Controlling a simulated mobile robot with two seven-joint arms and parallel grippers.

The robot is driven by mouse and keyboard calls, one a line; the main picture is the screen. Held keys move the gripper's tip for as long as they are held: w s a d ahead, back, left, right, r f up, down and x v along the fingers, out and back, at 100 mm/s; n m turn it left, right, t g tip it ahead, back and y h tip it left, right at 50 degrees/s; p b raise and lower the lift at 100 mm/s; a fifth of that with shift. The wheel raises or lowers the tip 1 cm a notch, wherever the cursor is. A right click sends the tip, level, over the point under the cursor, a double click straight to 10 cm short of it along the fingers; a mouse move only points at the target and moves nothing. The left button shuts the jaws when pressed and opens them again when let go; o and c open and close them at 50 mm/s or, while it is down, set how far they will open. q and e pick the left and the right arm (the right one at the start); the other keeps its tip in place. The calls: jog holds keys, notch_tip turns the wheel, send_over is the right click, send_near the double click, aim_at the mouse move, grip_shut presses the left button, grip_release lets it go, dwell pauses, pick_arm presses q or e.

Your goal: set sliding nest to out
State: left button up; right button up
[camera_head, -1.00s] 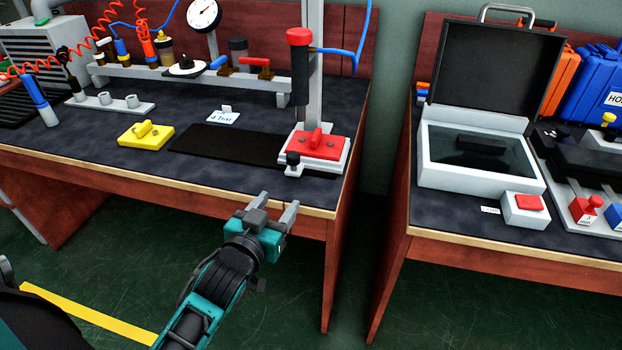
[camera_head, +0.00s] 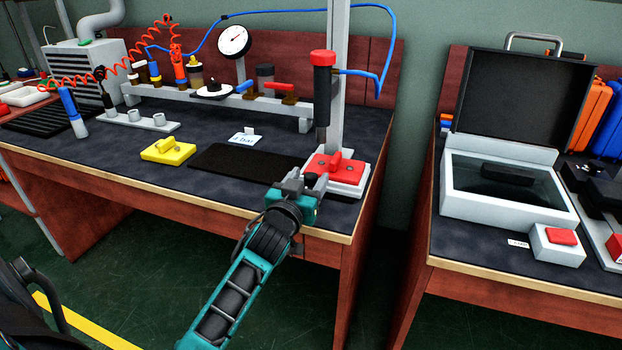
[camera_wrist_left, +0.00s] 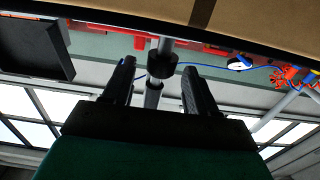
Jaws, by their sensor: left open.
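The sliding nest (camera_head: 348,174) is a pale base with a red plate (camera_head: 328,163) on top, under the press at the right end of the left bench. My left gripper (camera_head: 304,181) is open at the nest's front left corner, over the bench's front edge. The nest's black knob (camera_head: 311,178) is mostly hidden by the fingers in the head view. My right gripper is not in view.
The press column (camera_head: 337,70) with its red-capped black head (camera_head: 323,95) rises behind the nest. A black mat (camera_head: 245,162) and a yellow block (camera_head: 168,151) lie to the left. An open case (camera_head: 509,188) stands on the right bench, across a gap.

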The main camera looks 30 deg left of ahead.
pick_arm(q)
jog(key=shift+x, duration=1.1)
jog(key=shift+c, duration=0.5)
grip_shut()
